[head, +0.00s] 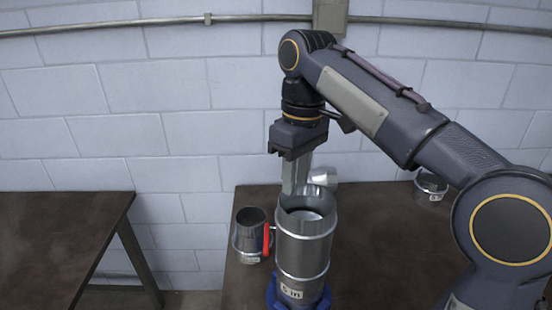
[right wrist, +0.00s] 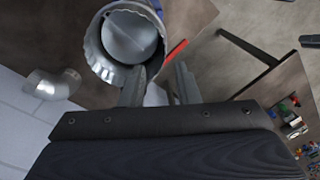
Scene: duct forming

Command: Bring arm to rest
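My right gripper (head: 296,184) points down just behind the rim of a tall metal duct (head: 303,245) labelled "5 in", which stands upright in a blue base (head: 270,292). In the right wrist view the two fingers (right wrist: 160,82) are apart, with no object clearly held between them. The duct's open round mouth (right wrist: 130,42) lies just beyond the left finger; I cannot tell whether they touch. My left gripper is not in view.
A shorter metal duct (head: 250,236) and a red handle (head: 267,240) are left of the tall duct. A metal elbow (head: 323,177) lies behind it, and another duct piece (head: 431,187) sits at the back right. A separate dark table (head: 55,235) stands left across a gap.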

